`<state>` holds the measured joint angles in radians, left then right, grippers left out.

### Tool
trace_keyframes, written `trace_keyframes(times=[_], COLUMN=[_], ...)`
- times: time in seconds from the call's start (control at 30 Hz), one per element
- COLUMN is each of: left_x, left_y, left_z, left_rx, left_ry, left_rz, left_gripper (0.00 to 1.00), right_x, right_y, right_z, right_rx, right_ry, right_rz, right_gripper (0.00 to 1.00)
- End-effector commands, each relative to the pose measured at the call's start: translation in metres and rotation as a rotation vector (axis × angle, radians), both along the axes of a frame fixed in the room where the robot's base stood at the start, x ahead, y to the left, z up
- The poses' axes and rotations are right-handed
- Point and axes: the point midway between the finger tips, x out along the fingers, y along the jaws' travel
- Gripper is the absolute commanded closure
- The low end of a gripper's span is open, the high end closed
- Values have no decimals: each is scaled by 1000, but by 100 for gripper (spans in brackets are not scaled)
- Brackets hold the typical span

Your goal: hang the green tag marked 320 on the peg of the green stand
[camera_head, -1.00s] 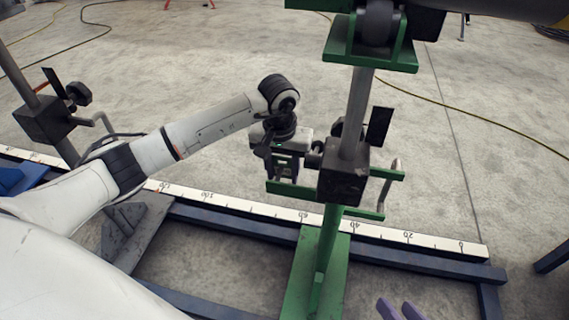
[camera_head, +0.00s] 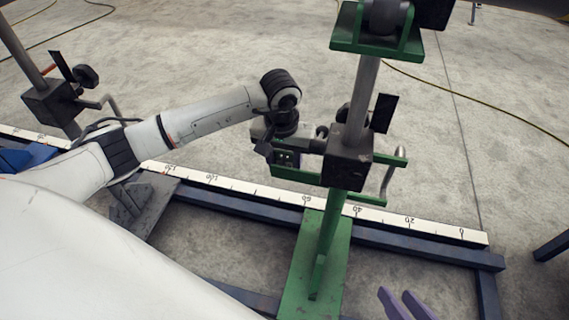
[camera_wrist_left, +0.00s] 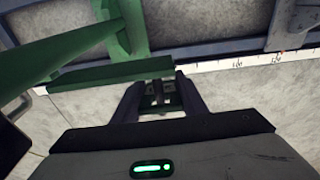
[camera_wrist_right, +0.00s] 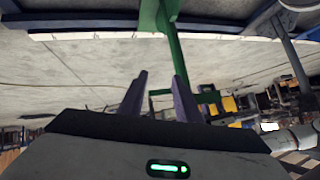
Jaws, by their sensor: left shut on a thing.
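The green stand (camera_head: 331,235) rises from a green base plate, with a dark clamp block (camera_head: 348,165) on its post. Green bars reach out beside the block, and one long green bar (camera_wrist_left: 105,74) crosses just beyond my left fingertips. My left gripper (camera_head: 287,162) is left of the block, over the bar; in the left wrist view it is shut on a small dark green piece (camera_wrist_left: 158,98), seemingly the tag. Its number cannot be read, and I cannot tell whether it touches the peg. My right gripper (camera_head: 407,303) is open and empty, near the bottom edge.
A white measuring strip (camera_head: 410,223) lies along a blue floor rail behind the green base. A grey stand (camera_head: 50,103) with a similar clamp block is at the left. A pipe support (camera_head: 377,40) tops the green post. Open concrete lies beyond.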

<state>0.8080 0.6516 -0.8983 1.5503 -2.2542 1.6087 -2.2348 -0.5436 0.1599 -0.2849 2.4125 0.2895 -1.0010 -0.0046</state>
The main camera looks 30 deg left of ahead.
Motion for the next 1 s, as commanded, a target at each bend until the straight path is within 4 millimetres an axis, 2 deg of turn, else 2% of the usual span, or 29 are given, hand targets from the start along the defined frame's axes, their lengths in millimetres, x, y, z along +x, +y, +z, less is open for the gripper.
trace_keyframes(times=[0.23,0.27,0.37,0.4,0.73,0.87,1.0], left_x=[0,0,0,0,0,-1,-5], left_y=[0,0,0,0,0,0,-1], left_z=[0,0,0,0,6,27,56], left_rx=[0,0,0,0,0,0,2], left_ry=[-1,-1,0,0,-1,-5,-4], left_rz=[0,0,0,0,0,0,0], left_gripper=[82,58,41,39,39,39,39], right_x=[0,0,0,0,0,0,-4], right_y=[0,0,0,0,0,-3,-8], right_z=[0,0,1,1,3,7,-4], right_rx=[2,2,2,2,0,-19,-59], right_ry=[0,0,-1,-1,-2,2,41], right_rz=[0,0,0,0,0,-1,1], right_gripper=[69,69,69,69,69,69,69])
